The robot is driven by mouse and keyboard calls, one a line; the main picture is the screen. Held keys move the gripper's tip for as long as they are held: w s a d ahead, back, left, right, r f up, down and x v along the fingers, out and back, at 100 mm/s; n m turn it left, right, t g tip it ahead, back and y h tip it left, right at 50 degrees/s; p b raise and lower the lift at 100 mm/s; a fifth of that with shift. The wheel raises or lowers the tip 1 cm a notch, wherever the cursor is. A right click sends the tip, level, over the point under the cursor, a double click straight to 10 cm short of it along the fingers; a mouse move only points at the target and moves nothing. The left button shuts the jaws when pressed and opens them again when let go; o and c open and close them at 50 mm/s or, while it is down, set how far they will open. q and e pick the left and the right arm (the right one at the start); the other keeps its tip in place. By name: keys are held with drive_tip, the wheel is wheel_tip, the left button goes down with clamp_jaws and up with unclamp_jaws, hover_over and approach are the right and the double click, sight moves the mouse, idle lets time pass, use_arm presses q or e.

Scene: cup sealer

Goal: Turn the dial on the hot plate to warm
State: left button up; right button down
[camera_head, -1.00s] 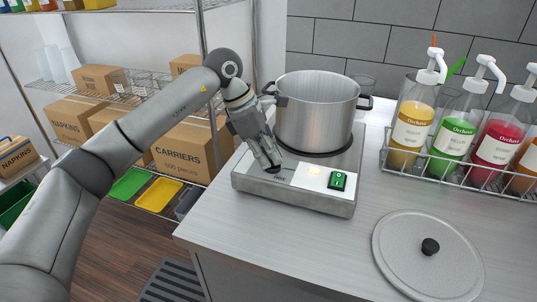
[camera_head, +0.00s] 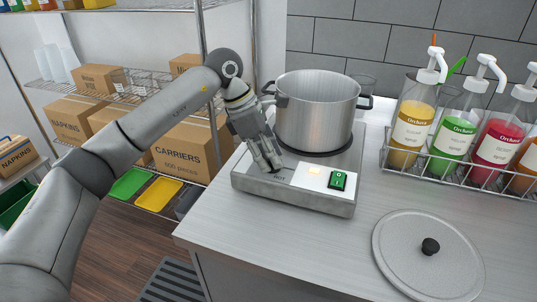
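The hot plate (camera_head: 335,207) stands on the counter with a steel pot (camera_head: 314,115) on its burner. A green switch (camera_head: 338,180) and a small pale orange light (camera_head: 315,171) are on its white front panel. My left gripper (camera_head: 272,168) points down at the left end of the hot plate's front control strip. Its fingers are at the dial's place and hide the dial, so its setting does not show. Faint lettering that seems to read "HOT" shows just below the fingers. Whether the fingers are closed on the dial is unclear. My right gripper is not in view.
A round pot lid (camera_head: 425,258) with a black knob lies on the counter at right. A wire rack (camera_head: 450,174) of syrup pump bottles stands behind it. The counter in front of the hot plate is clear. Shelves with cardboard boxes (camera_head: 186,150) stand at left.

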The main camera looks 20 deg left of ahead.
use_arm(q)
drive_tip(key=v, duration=1.2)
